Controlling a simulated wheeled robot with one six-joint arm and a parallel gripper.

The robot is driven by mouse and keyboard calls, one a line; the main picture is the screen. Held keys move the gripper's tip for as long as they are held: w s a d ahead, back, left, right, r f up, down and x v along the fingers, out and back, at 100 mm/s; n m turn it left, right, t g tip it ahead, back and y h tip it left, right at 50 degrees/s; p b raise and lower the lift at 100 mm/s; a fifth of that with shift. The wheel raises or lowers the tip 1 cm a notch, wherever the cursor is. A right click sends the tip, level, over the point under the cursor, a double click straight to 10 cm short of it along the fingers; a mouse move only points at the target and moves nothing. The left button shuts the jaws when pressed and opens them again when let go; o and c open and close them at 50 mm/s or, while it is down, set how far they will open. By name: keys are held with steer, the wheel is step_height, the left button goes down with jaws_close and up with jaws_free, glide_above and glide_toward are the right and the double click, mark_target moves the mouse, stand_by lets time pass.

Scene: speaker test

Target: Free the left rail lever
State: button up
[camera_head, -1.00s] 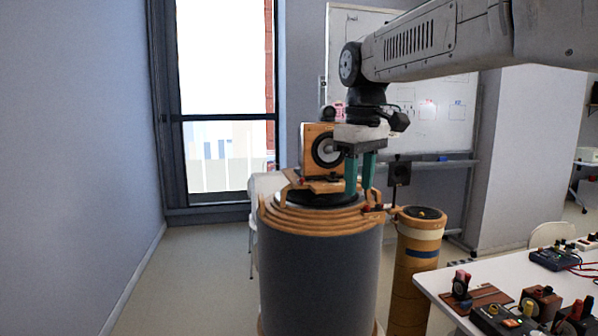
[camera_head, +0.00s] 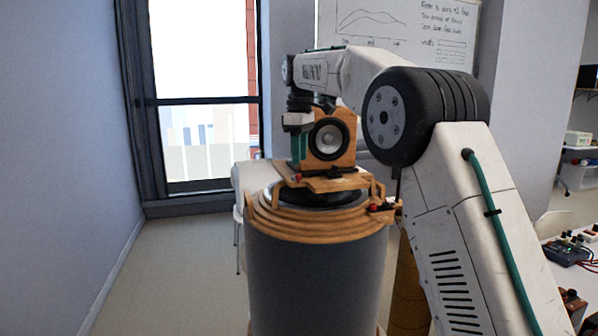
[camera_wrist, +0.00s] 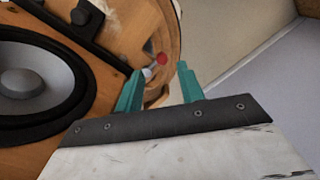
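The left rail lever (camera_head: 296,178), with a red knob, is at the left front of the wooden speaker stand. It also shows in the wrist view as a red knob on a pale stem (camera_wrist: 161,59). My gripper (camera_head: 299,170), with teal fingers, points down just left of the speaker (camera_head: 329,140). In the wrist view my gripper (camera_wrist: 160,70) is open and empty, and the knob appears between the fingertips; I cannot tell the depth gap. The speaker stands upright on the wooden carriage (camera_head: 335,184).
A second red-knobbed lever (camera_head: 375,207) sits at the stand's right edge. Stepped wooden rings (camera_head: 310,228) top the grey drum (camera_head: 315,280). My arm covers much of the right side. A white table with devices (camera_head: 565,250) is at the far right.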

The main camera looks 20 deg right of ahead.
mark_target(299, 171)
steer(key=shift+a+f, duration=0.1)
steer(key=shift+f, duration=2.65)
jaws_close()
